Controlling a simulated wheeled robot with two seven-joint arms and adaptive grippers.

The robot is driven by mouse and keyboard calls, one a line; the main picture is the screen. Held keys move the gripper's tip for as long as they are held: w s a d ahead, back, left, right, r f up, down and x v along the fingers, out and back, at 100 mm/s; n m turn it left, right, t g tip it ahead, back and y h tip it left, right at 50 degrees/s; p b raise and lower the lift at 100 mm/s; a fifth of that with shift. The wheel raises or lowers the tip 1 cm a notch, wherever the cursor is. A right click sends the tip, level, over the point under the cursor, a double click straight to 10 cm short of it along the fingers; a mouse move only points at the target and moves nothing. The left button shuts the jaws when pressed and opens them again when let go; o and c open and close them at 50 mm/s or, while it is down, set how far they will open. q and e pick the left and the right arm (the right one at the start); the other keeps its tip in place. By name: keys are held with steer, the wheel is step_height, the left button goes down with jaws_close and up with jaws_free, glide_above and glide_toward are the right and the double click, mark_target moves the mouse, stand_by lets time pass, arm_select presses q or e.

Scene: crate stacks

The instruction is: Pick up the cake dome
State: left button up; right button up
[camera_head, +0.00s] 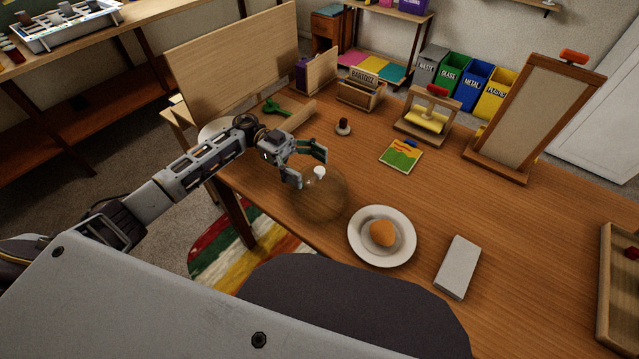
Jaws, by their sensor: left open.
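The cake dome (322,199) is a clear, see-through dome with a small white knob (320,172) on top. It stands on the wooden table near its front left edge. My left gripper (308,168) is open, with its fingers close to the knob, one behind it and one on its left. I cannot tell whether a finger touches it. The far side of the dome is hard to make out. My right gripper is not in view.
A white plate (358,238) with an orange-brown round item (382,233) lies right of the dome, and a grey block (457,267) lies further right. A green tool (276,108), a small card (401,155) and a framed board (530,115) stand or lie further back.

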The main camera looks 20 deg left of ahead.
mark_target(320, 170)
arm_select(q)
steer(key=shift+x, duration=1.7)
steer(key=shift+c, duration=0.3)
steer(key=shift+f, duration=0.15)
jaws_close()
steer(key=shift+s, duration=0.1)
